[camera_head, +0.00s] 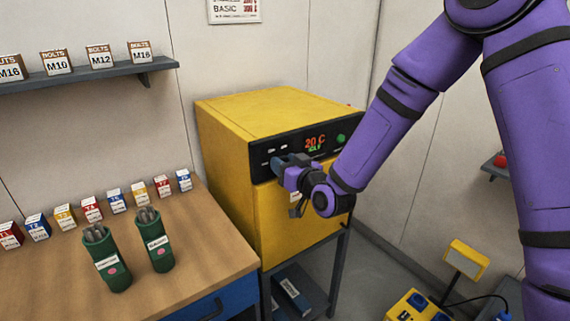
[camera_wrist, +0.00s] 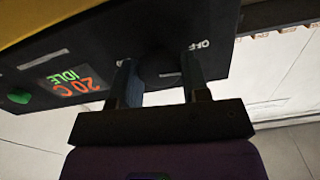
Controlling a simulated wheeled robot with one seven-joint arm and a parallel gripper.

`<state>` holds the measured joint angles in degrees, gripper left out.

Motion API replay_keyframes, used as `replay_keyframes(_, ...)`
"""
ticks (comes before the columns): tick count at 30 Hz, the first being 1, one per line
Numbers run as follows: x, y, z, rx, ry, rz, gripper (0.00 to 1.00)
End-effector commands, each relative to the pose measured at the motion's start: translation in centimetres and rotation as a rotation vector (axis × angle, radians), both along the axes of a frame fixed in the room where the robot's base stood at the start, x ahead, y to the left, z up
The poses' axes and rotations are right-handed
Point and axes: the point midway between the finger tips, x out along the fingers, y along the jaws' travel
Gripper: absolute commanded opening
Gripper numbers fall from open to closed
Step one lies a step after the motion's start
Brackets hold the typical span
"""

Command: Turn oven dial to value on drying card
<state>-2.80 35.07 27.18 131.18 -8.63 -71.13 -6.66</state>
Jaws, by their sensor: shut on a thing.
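The yellow oven (camera_head: 240,115) stands on a dark stand. Its black front panel (camera_head: 350,142) has a display (camera_head: 315,143) reading 20 C, with IDLE legible in the wrist view, and a green button (camera_head: 341,139). My gripper (camera_head: 283,163) is at the panel's left part and covers the dial in the head view. In the wrist view, my gripper (camera_wrist: 160,82) has one finger on each side of the dark round dial (camera_wrist: 158,68) and is shut on it. An OFF mark shows beside the right finger. A wall card (camera_head: 234,9) reads BASIC; its top is cut off and its values are too small to read surely.
Two green canisters (camera_head: 107,258) of rods stand on the wooden workbench (camera_head: 190,270), with a row of small labelled boxes behind. A shelf (camera_head: 85,75) holds bolt boxes. A yellow lamp (camera_head: 467,260) and a yellow unit (camera_head: 415,306) stand at lower right.

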Motion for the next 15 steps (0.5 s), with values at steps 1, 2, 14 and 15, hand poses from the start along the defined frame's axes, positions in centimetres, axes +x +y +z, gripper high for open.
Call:
replay_keyframes(1, 0.04, -0.03, -0.02, 0.024, 0.016, -0.001, 0.19)
replay_keyframes(2, 0.05, -0.05, -0.02, 0.041, 0.028, -0.001, 0.19)
replay_keyframes(14, 0.15, -0.2, -0.09, 0.344, 0.233, -0.002, 0.19)
replay_keyframes(15, 0.14, -0.19, -0.07, 0.376, 0.253, -0.001, 0.19)
